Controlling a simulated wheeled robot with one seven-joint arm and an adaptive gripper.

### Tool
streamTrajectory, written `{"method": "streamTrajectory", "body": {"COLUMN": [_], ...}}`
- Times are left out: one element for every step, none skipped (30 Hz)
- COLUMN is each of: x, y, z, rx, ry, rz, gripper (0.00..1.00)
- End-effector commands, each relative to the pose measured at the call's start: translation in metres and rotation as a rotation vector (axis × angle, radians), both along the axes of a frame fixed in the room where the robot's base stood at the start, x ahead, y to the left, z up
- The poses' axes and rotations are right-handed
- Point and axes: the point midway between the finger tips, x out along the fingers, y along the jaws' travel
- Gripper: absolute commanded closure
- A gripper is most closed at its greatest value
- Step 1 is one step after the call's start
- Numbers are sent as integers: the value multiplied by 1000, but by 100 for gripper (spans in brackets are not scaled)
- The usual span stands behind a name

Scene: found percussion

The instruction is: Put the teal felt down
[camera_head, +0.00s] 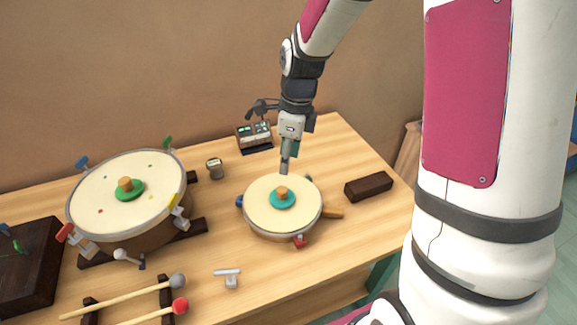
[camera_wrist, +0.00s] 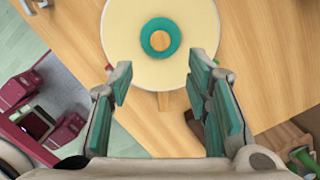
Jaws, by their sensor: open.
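The teal felt (camera_head: 282,200) is a round disc with an orange-brown wooden knob (camera_head: 281,191) at its middle. It lies flat on the cream head of the small drum (camera_head: 262,217). In the wrist view the felt (camera_wrist: 160,38) sits near the middle of the drum head (camera_wrist: 125,40). My gripper (camera_head: 285,172) is above the far edge of the small drum, apart from the felt. In the wrist view my gripper (camera_wrist: 158,85) has its teal-padded fingers spread wide, with nothing between them.
A large drum (camera_head: 100,200) with a green felt (camera_head: 128,190) stands at the left. A dark block (camera_head: 368,186) lies right of the small drum. A small device (camera_head: 254,136) stands behind. Mallets (camera_head: 135,296) and a drum key (camera_head: 229,277) lie in front.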

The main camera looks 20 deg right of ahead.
Motion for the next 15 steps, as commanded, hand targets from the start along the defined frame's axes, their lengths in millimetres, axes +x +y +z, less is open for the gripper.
{"method": "streamTrajectory", "body": {"x": [-1, -2, -5, -8, -12, -18, -24, -31, -40, -49, -56, -68, -76, -85, -97], "y": [0, 0, 0, 0, 0, 1, 2, 3, 3, 4, 4, 5, 6, 6, 7], "z": [5, 9, 14, 21, 27, 38, 47, 56, 69, 78, 87, 98, 106, 113, 122], "rx": [-3, -6, -13, -21, -30, -46, -59, -75, -96, -113, -130, -152, -169, -187, -210], "ry": [-6, -10, -17, -26, -35, -51, -63, -76, -96, -108, -121, -136, -146, -158, -171], "rz": [11, 28, 59, 94, 136, 207, 270, 337, 431, 505, 579, 677, 750, 824, 920], "gripper": [56, 56, 56, 56, 56, 56, 56, 56, 56, 56, 56, 56, 56, 56, 56]}}
